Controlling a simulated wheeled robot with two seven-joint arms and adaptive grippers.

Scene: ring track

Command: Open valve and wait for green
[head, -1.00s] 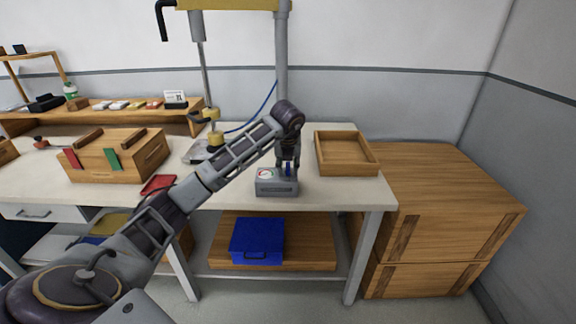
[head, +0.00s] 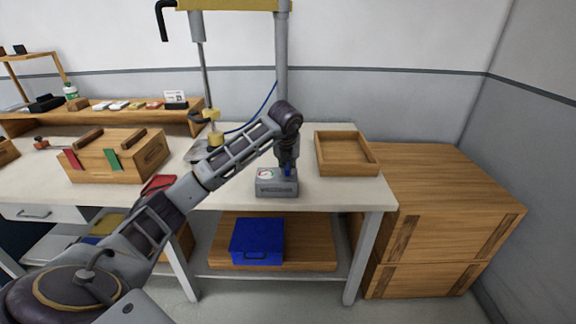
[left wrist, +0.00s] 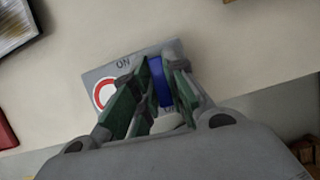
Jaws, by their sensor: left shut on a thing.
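The valve unit (head: 277,189) is a small grey box near the front edge of the workbench. A round gauge (head: 265,174) with red on it sits on its top left, and the reading is too small to tell. In the left wrist view the gauge (left wrist: 104,93) shows a red ring around white, and the word ON is printed on the plate (left wrist: 95,76). My left gripper (head: 288,166) points down over the box, shut on the blue valve handle (left wrist: 159,80). The fingers (left wrist: 157,70) hide part of the handle and box. My right gripper is out of view.
An empty wooden tray (head: 373,167) lies right of the valve unit. A wooden box (head: 130,168) with red and green tabs and a red item (head: 158,182) are to the left. A stand with a grey post (head: 282,60) rises behind. The benchtop in front of the tray is clear.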

